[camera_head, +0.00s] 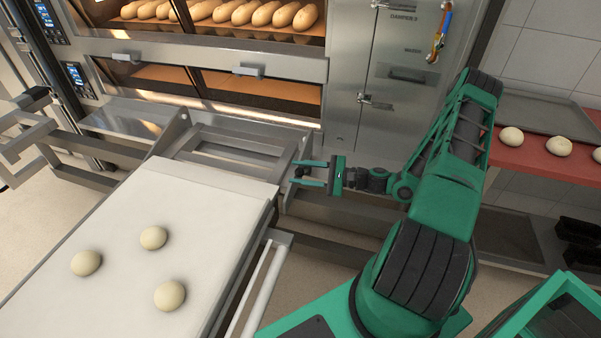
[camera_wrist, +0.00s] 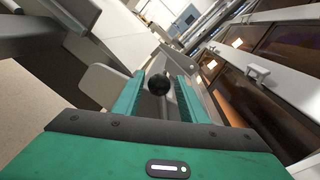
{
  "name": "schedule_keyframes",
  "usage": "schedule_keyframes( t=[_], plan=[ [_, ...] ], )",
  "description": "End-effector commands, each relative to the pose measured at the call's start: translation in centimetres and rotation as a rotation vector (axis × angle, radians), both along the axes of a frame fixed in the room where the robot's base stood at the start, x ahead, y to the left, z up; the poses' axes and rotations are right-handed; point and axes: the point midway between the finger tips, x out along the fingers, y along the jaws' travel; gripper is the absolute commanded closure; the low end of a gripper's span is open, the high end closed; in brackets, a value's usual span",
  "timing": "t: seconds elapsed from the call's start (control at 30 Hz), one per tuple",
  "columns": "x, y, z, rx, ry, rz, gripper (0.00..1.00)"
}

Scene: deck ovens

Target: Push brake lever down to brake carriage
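The brake lever ends in a black ball knob (camera_wrist: 158,84), which shows between my fingers in the wrist view. In the head view the small dark knob (camera_head: 298,172) is at the open mouth of my gripper (camera_head: 308,173). My gripper is open, with its two green fingers apart, one on each side of the knob in the wrist view. I cannot tell whether a finger touches it. Most of the lever's shaft is hidden. The carriage (camera_head: 240,150) is a metal frame in front of the oven, beside a white loading board (camera_head: 130,210).
Several dough balls (camera_head: 153,237) lie on the board. The deck oven (camera_head: 220,70) with baked loaves stands behind. A steel cabinet door (camera_head: 400,60) is behind my arm. A red shelf (camera_head: 530,155) with dough balls is at the right. A white rail (camera_head: 262,290) runs along the board.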

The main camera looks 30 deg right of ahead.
Motion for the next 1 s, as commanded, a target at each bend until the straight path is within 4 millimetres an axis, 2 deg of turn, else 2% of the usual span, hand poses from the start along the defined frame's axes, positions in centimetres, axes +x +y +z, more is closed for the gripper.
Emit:
schedule_keyframes(
  t=[0.37,0.8,1.0],
  plan=[
    [-0.5,-0.4,0.0,-0.001,0.003,0.0,0.56],
    [-5.2,-6.1,0.5,0.0,0.001,-0.002,0.56],
    [-6.7,-7.7,0.6,-0.001,0.001,-0.001,0.56]
  ],
)
